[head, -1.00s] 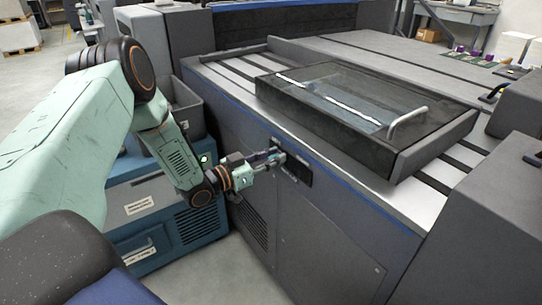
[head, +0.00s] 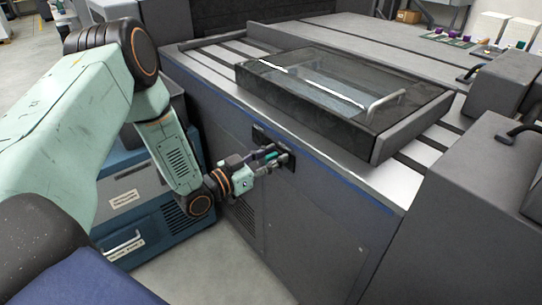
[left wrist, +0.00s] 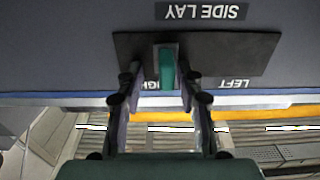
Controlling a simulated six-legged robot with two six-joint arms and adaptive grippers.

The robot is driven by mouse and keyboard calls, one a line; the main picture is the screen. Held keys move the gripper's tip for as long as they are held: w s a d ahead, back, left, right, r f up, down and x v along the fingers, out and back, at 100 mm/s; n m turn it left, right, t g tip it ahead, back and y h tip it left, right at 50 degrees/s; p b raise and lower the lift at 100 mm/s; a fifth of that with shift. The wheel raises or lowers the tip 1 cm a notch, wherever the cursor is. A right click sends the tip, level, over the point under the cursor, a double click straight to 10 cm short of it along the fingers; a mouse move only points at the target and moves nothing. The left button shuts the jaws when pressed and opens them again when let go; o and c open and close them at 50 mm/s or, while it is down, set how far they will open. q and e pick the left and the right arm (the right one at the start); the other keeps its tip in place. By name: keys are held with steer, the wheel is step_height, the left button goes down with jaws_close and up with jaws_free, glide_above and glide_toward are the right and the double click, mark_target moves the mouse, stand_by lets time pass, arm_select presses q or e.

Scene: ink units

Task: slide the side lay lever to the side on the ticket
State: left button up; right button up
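The side lay lever is a green upright tab (left wrist: 167,70) on a dark plate (left wrist: 225,52) on the side of the grey press. The plate also shows in the head view (head: 259,134). In the left wrist view, where the lettering is upside down, the lever stands in the plate's left part, by a label partly hidden by my fingers that seems to read RIGHT. A LEFT label (left wrist: 234,84) is at the other end. My right gripper is not in view. No ticket is visible.
A SIDE LAY sign (left wrist: 201,12) is beside the plate. A glass-lidded box with a handle (head: 345,95) sits on the press top (head: 385,182). A blue-grey cabinet (head: 135,200) stands on the floor under my left arm. Grey housings (head: 470,210) are at the right.

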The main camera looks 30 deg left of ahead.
arm_select(q)
steer(key=shift+a, duration=0.1)
steer(key=shift+s+a, duration=0.25)
steer(key=shift+s, duration=0.2)
steer(key=v, duration=1.1)
steer(key=shift+d, duration=0.1)
stand_by(0.3)
